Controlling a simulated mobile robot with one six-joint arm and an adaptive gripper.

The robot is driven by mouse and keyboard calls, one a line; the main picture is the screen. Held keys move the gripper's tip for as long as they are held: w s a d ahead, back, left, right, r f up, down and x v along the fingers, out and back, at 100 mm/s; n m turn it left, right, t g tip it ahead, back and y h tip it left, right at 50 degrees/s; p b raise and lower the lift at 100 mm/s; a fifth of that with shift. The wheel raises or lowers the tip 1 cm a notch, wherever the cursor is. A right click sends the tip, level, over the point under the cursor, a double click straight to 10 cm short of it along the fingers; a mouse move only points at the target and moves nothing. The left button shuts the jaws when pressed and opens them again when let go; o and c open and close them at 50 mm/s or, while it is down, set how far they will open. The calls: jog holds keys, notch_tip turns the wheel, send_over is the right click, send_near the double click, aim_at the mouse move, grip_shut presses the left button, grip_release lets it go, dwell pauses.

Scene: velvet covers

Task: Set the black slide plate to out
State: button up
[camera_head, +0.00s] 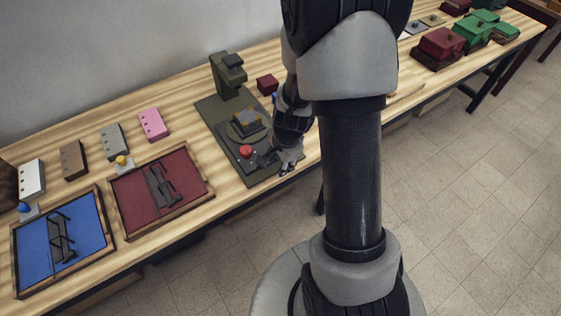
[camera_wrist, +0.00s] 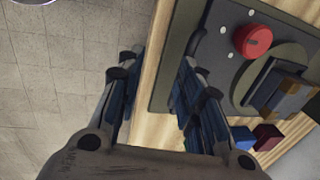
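An olive-green machine with a flat base (camera_head: 210,111) and an upright column stands on the table. My gripper (camera_head: 284,164) is at the base's front right corner. In the wrist view its fingers (camera_wrist: 160,80) are apart with nothing between them.
A red tray (camera_head: 203,180) and a blue tray (camera_head: 101,240) lie to the left. The table's front edge is close to my gripper, with open floor beyond.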

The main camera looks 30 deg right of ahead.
jog(key=shift+s+f, duration=0.15)
jog(key=shift+s, duration=0.05)
jog(key=s+r+p, duration=0.3)
jog(key=r+p, duration=1.4)
jog(key=r, duration=0.3)
dwell(1.0)
jog(key=shift+s+d, duration=0.1)
notch_tip(320, 180, up, 12)
jog(key=s, duration=0.2)
jog(key=shift+s+f, duration=0.15)
dwell(0.4)
